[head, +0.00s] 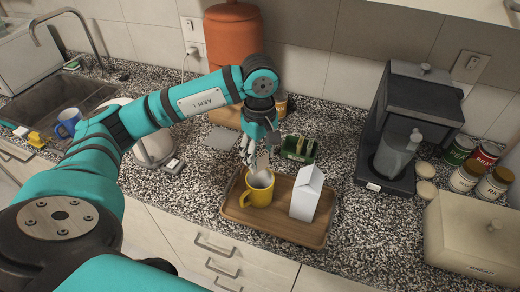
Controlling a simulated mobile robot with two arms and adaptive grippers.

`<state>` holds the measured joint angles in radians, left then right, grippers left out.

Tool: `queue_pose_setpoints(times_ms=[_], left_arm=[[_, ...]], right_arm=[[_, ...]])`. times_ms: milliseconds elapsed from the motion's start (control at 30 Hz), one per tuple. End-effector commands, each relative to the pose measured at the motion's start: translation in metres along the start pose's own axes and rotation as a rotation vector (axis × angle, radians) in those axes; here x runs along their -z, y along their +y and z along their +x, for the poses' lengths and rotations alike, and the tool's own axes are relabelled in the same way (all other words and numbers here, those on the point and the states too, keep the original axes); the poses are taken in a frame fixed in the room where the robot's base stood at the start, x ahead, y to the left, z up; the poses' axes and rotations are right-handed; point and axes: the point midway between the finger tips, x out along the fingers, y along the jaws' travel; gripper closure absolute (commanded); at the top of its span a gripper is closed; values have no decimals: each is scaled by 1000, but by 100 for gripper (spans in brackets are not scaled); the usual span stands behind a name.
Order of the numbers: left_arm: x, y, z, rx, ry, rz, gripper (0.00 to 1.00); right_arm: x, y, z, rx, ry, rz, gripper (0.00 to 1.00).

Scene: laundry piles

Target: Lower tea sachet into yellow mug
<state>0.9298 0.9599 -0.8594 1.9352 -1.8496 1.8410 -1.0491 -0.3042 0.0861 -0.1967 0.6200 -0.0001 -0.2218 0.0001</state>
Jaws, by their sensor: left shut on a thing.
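The yellow mug (257,197) stands upright on the left part of a wooden tray (268,229). My left gripper (251,160) points down just above the mug's mouth. It is shut on the tea sachet (263,164), a small pale piece at its fingertips. The sachet is at or just over the mug's opening; I cannot tell how far it reaches below the rim. The fingers hide part of it. My right gripper is not in view.
A white carton (305,194) stands on the tray, right of the mug. A green box (298,148) lies behind the tray. A black coffee machine (405,125) stands to the right, with several jars and a bread box (475,235). A blue mug (67,122) is by the sink.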

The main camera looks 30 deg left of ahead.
Motion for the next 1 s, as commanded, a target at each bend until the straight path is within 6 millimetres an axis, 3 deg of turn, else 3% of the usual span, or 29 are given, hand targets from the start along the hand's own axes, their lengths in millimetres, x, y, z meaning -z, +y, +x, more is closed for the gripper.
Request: queue_pose_setpoints(times_ms=[167,600,1000], left_arm=[[0,0,16,0,-1,0,66],[0,0,47,-1,-1,0,66],[0,1,58,-1,-1,0,66]], right_arm=[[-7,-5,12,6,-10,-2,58],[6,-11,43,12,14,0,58],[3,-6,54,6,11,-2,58]])
